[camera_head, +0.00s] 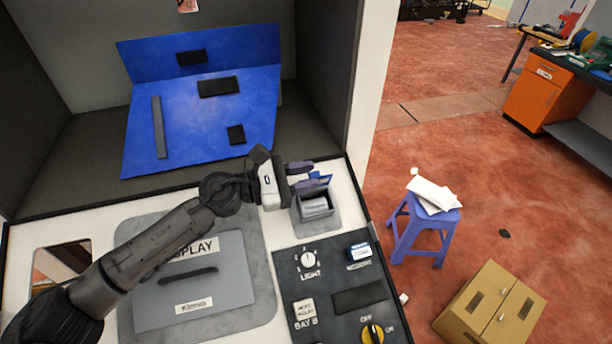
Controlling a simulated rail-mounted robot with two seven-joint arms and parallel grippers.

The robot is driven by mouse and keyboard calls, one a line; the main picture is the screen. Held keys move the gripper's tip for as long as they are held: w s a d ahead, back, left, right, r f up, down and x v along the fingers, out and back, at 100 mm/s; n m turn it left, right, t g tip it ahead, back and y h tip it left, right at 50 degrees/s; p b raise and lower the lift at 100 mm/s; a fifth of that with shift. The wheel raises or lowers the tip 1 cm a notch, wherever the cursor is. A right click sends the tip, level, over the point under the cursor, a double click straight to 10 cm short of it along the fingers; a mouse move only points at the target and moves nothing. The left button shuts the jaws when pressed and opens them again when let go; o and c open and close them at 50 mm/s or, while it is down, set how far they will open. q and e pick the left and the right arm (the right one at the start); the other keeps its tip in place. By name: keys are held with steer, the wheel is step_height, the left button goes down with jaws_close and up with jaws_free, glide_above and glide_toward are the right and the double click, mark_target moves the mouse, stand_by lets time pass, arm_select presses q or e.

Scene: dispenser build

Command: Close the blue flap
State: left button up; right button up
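A small blue flap (323,180) stands raised at the back of a small grey box (316,208) on the panel's right side. The box's top looks open, with a pale item inside. My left gripper (304,176) is right beside the flap, to its left. Its two purple-grey fingers are apart, with a gap between them, and point right toward the flap. I cannot tell whether a finger touches the flap. A large blue folded panel (200,115) with black strips lies in the recess behind. My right gripper is out of view.
The white front panel carries a grey DISPLAY cover (235,275), a dark control plate with a LIGHT knob (308,259) and a yellow switch (373,334). A blue stool (425,232) and a cardboard box (490,308) stand on the floor at right.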

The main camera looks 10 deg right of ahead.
arm_select(q)
steer(key=shift+o, duration=1)
steer(key=s+a+b, duration=0.2)
steer(key=a+b, duration=0.2)
steer(key=a, duration=0.9)
steer(key=shift+s+a, duration=0.25)
steer(key=shift+s, duration=0.1)
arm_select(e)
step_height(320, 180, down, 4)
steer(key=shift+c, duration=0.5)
